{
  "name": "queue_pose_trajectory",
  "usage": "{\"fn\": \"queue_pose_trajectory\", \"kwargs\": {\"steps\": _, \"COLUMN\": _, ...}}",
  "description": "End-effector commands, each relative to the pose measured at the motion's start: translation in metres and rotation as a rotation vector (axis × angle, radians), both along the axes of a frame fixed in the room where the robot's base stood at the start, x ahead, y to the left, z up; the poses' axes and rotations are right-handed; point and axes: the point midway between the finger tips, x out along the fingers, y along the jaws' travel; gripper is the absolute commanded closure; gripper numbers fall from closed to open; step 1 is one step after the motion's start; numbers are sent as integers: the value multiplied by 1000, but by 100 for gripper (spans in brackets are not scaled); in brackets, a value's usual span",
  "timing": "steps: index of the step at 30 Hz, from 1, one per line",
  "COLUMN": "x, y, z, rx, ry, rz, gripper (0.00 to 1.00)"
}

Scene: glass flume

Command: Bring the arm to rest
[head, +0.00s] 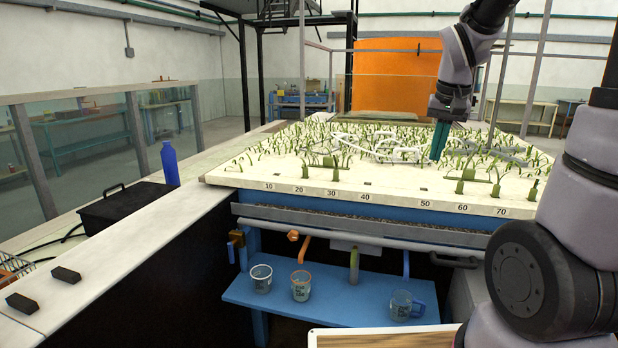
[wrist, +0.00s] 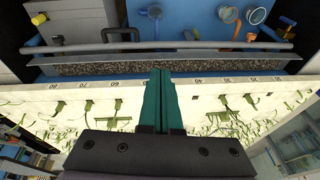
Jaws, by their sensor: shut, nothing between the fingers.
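My gripper (head: 439,140) has teal fingers and points down over the right half of the planted white bed (head: 340,186) in the head view. Its fingers are shut together with nothing between them. In the wrist view the gripper (wrist: 160,75) shows at the middle, its fingertips overlapping the gravel strip at the bed's front edge. My arm is extended over the bed, coming in from the right. Whether the fingertips touch the plants cannot be told.
Green plants and pale tangled strands cover the bed. A blue shelf (head: 330,304) below holds cups (head: 301,286). A blue bottle (head: 170,163) and a black case (head: 125,206) stand at left. An orange panel (head: 387,75) stands behind. The air above the bed's left half is clear.

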Motion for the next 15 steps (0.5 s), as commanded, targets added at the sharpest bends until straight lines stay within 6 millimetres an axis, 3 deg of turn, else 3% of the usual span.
{"fn": "queue_pose_trajectory", "kwargs": {"steps": 1, "x": -14, "y": 5, "z": 18, "rx": 18, "ry": -43, "rz": 0, "gripper": 100}}
{"fn": "queue_pose_trajectory", "kwargs": {"steps": 6, "x": -63, "y": 22, "z": 61, "rx": 85, "ry": -164, "rz": 5, "gripper": 100}}
{"fn": "queue_pose_trajectory", "kwargs": {"steps": 12, "x": -114, "y": 40, "z": 90, "rx": 147, "ry": -285, "rz": 19, "gripper": 100}}
{"fn": "queue_pose_trajectory", "kwargs": {"steps": 15, "x": -130, "y": 45, "z": 96, "rx": 165, "ry": -322, "rz": 26, "gripper": 100}}
